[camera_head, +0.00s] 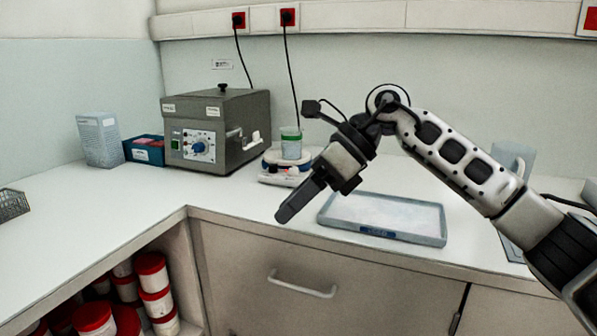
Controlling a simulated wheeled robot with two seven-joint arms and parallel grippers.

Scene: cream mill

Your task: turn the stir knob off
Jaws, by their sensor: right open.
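A white stirrer (285,178) stands on the back counter, with a small beaker with a green band (291,143) on top. Small dark and red details show on the stirrer's front, but I cannot make out which is the stir knob or how it is set. My right gripper (284,214) reaches in from the right and points down and left. It is open and empty, in front of the stirrer and apart from it. Its wrist hides part of the stirrer's right side. My left gripper is out of view.
A grey box machine (240,115) with a blue dial (199,148) stands left of the stirrer. A shallow tray (440,240) lies on the counter to the right. A blue box (143,150) and a carton (99,140) stand at left. The left counter is mostly clear.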

